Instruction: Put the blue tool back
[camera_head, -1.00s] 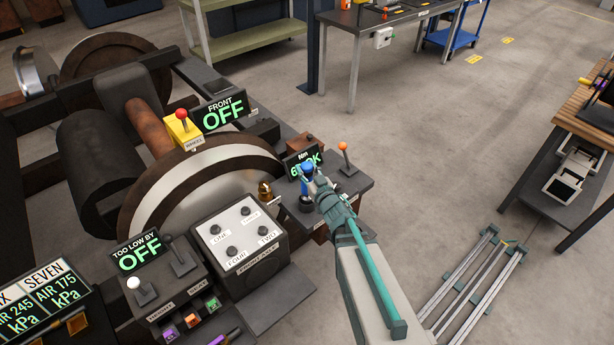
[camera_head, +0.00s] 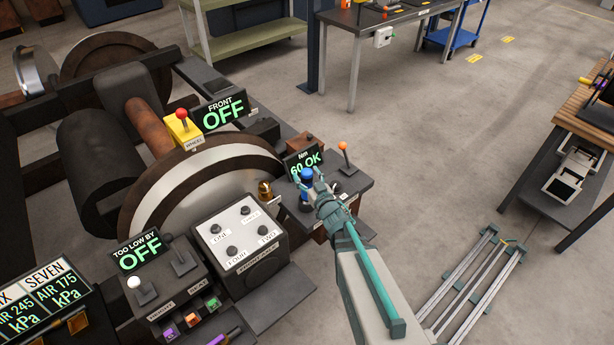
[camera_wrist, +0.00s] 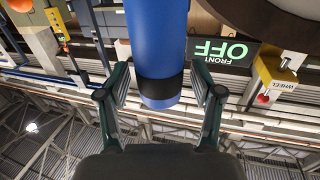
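The blue tool (camera_head: 307,174) stands upright on the dark console, just in front of the display (camera_head: 304,164) reading "60 OK". Its lower end meets a dark round base (camera_head: 305,203), partly hidden by my gripper. My gripper (camera_head: 311,184) is open beside the tool, with its fingers reaching toward either side of it. The wrist view shows the blue tool (camera_wrist: 158,38) with its black band between the spread fingers of my gripper (camera_wrist: 160,80), with a gap on each side.
An orange-knobbed lever (camera_head: 343,147) stands close to the right of the tool. A brass fitting (camera_head: 265,190) and the large wheel (camera_head: 205,180) lie to the left. The labelled switch box (camera_head: 240,235) is in front.

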